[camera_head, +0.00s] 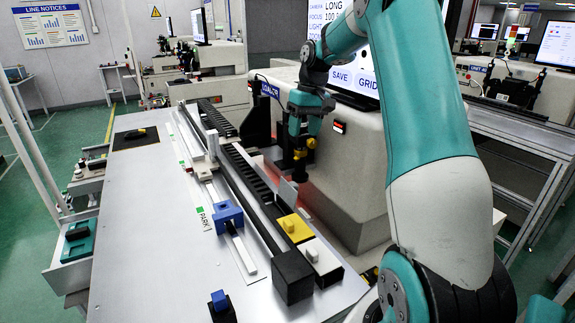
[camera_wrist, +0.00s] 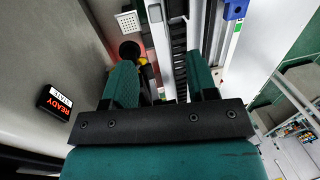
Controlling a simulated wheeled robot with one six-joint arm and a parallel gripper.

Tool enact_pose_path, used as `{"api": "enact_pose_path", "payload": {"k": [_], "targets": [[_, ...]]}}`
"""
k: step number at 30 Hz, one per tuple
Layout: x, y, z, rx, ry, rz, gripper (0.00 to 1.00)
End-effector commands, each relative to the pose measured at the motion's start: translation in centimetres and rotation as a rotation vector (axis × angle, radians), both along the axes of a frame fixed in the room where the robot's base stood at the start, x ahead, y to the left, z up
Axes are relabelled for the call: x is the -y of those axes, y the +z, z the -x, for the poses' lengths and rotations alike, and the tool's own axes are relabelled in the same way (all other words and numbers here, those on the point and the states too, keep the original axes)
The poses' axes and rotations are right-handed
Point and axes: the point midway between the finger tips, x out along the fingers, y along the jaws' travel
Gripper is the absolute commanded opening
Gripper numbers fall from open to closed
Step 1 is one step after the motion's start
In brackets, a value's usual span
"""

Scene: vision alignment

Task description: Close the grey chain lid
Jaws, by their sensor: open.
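A black ribbed chain (camera_head: 247,172) runs along a long rail on the bench in the head view; it also shows between my fingers in the wrist view (camera_wrist: 179,45). A small grey plate (camera_head: 288,191) stands upright beside the chain's near part; I cannot tell for certain that it is the chain lid. My gripper (camera_head: 305,122) is above the machine side of the rail, beyond the grey plate. Its two teal fingers (camera_wrist: 162,80) are apart with nothing held between them. A black and yellow round part (camera_head: 301,150) is close below the fingers.
A yellow block (camera_head: 294,228), a white block (camera_head: 322,262) and a black box (camera_head: 292,277) stand at the rail's near end. A blue block (camera_head: 228,216) sits on the parallel slide. The pale machine housing (camera_head: 350,170) stands close right. The bench's left side is mostly clear.

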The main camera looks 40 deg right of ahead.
Motion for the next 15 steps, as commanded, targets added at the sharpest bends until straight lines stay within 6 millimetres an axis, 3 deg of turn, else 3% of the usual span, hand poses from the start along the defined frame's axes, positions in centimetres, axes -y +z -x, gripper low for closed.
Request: {"api": "enact_pose_path", "payload": {"k": [1,5,15], "targets": [[0.9,-0.1,0.1,-0.005,-0.014,-0.001,0.53],[1.4,-1.5,0.3,-0.008,-0.026,-0.003,0.53],[0.3,-8.6,0.2,-0.011,-0.028,-0.003,0.53]]}}
